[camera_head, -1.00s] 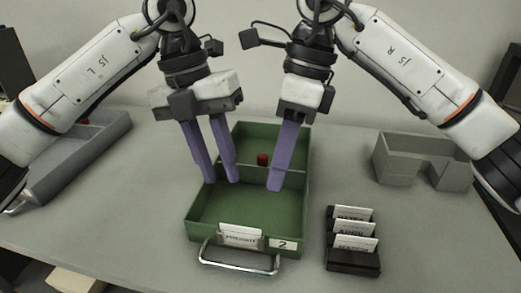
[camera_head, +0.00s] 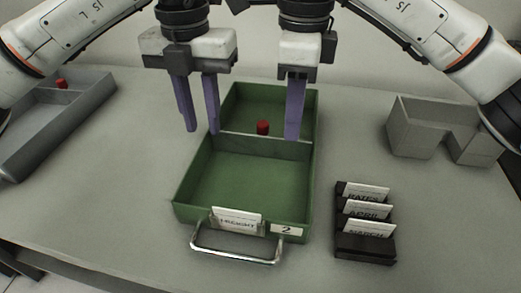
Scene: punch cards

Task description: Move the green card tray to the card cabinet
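The green card tray (camera_head: 190,190) lies on the table in the middle of the head view. It has a divider, a metal handle (camera_head: 237,256) at the front, a white card reading FREIGHT (camera_head: 237,221) and a label "2" (camera_head: 286,230). A red knob (camera_head: 262,127) shows by the divider. My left gripper (camera_head: 201,132) is open, its two purple fingers apart near the tray's left wall; contact is unclear. My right gripper (camera_head: 294,138) is over the tray's right part by the divider; only one finger shows clearly, so its opening is unclear. No card cabinet is identifiable.
A black rack (camera_head: 364,247) with several white cards stands right of the tray. A grey tray (camera_head: 91,99) with a red knob lies at the left. The table (camera_head: 110,205) is bare left of the green tray.

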